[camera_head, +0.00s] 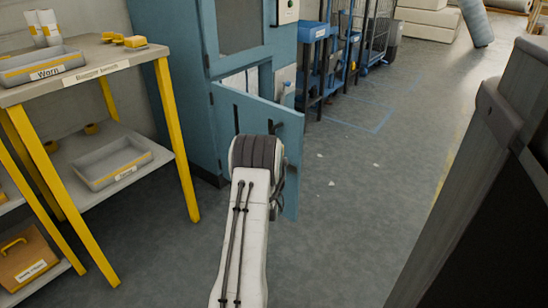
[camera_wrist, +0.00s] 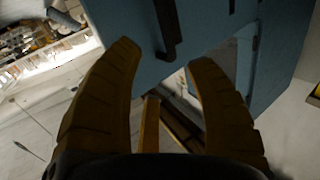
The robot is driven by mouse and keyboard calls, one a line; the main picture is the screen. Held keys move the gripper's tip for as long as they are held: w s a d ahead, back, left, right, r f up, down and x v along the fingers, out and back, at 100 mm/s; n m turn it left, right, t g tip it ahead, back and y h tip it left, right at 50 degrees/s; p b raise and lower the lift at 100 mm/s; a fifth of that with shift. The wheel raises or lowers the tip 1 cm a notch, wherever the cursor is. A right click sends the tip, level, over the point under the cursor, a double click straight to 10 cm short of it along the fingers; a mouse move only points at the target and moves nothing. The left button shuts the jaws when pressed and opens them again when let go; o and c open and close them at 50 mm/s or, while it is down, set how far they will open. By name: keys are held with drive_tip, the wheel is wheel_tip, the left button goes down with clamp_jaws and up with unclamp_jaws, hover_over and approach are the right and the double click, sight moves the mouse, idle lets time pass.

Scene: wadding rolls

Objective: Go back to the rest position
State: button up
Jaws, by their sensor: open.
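My gripper shows in the wrist view (camera_wrist: 165,65), with its two curved fingers spread apart and nothing between them. Beyond the fingertips is a blue door (camera_wrist: 185,25) with a dark bar handle (camera_wrist: 167,30). In the head view my arm reaches forward, and its dark, rounded end covers part of the same blue door (camera_head: 292,135). The door stands partly open on the blue cabinet (camera_head: 175,90). My fingers are hidden in the head view. I cannot tell whether a finger touches the door.
A bench (camera_head: 120,55) with yellow legs stands at left, holding a grey tray (camera_head: 45,67); its lower shelf has another tray (camera_head: 112,163). Blue carts (camera_head: 345,45) stand behind the door. A large dark object (camera_head: 480,190) fills the right. Floor (camera_head: 350,200) between is mostly clear.

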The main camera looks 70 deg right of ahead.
idle(0.5)
drive_tip(key=w+a+r+n+t+y+p, duration=0.45)
drive_tip(key=w+a+r+y+p, duration=0.25)
drive_tip(key=w+a+r+p, duration=1.05)
drive_tip(key=w+a+r+n+y+p, duration=0.35)
drive_tip(key=w+a+r+p, duration=0.2)
drive_tip(key=a+r, duration=0.75)
drive_tip(key=s+a+r+n+g+y+p, duration=0.1)
drive_tip(key=s+a+r+n+y+p, duration=0.15)
drive_tip(key=a+r+p, duration=0.6)
drive_tip(key=s+a+r+n+g+y+p, duration=0.1)
drive_tip(key=s+a+r+y+p, duration=0.2)
drive_tip(key=a, duration=1)
drive_tip(key=s+a+r+n+g+p, duration=0.1)
drive_tip(key=s+a+r+n+p, duration=0.1)
drive_tip(key=s+a+r+p, duration=0.2)
drive_tip(key=s+a+r+n+g+y+p, duration=0.1)
drive_tip(key=s+a+r+n+g+p, duration=0.1)
drive_tip(key=s+a, duration=0.4)
drive_tip(key=s+r+p, duration=0.1)
drive_tip(key=s+r, duration=0.1)
drive_tip(key=s, duration=0.2)
drive_tip(key=shift+s+y+p, duration=0.3)
drive_tip(key=shift+s+p, duration=0.1)
